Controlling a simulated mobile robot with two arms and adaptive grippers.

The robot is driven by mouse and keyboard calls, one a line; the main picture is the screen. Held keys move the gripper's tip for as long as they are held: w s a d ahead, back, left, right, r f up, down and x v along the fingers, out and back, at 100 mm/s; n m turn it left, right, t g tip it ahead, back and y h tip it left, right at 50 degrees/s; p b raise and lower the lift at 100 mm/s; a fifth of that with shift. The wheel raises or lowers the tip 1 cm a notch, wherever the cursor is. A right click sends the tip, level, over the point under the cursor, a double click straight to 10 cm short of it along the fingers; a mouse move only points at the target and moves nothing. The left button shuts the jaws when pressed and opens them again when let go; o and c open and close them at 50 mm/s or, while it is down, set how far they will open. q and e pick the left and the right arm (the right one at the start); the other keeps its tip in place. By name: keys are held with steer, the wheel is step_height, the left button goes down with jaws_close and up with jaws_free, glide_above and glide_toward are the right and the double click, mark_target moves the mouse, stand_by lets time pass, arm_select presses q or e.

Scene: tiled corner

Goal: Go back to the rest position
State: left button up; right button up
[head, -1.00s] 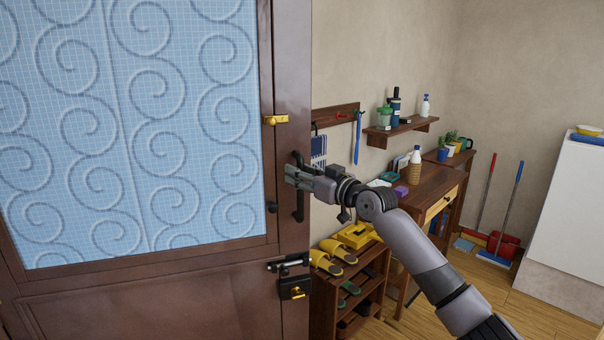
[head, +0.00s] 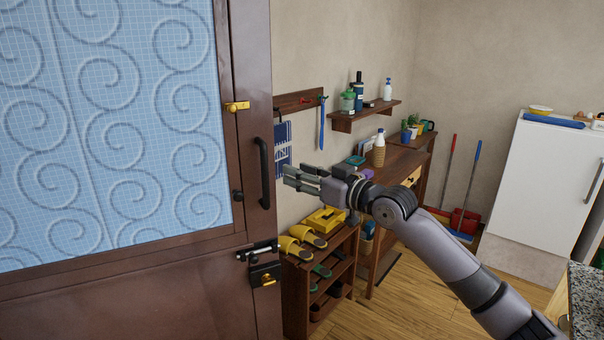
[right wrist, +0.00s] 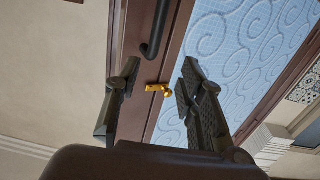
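My right gripper (head: 290,180) is just right of the brown door's (head: 140,300) dark vertical handle (head: 264,172) in the head view, apart from it. In the right wrist view, its two fingers (right wrist: 160,72) are spread with nothing between them. The door with its blue swirl-patterned glass (head: 110,130) fills the left of the head view. The handle (right wrist: 156,30) and a gold latch (right wrist: 158,89) show beyond the fingers in the right wrist view. My left gripper is in neither view.
A shoe rack (head: 322,285) with yellow slippers stands beside the door, below my right arm. A granite counter edge (head: 588,295) is at the lower right. Some floor is clear.

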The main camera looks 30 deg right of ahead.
stand_by(0.5)
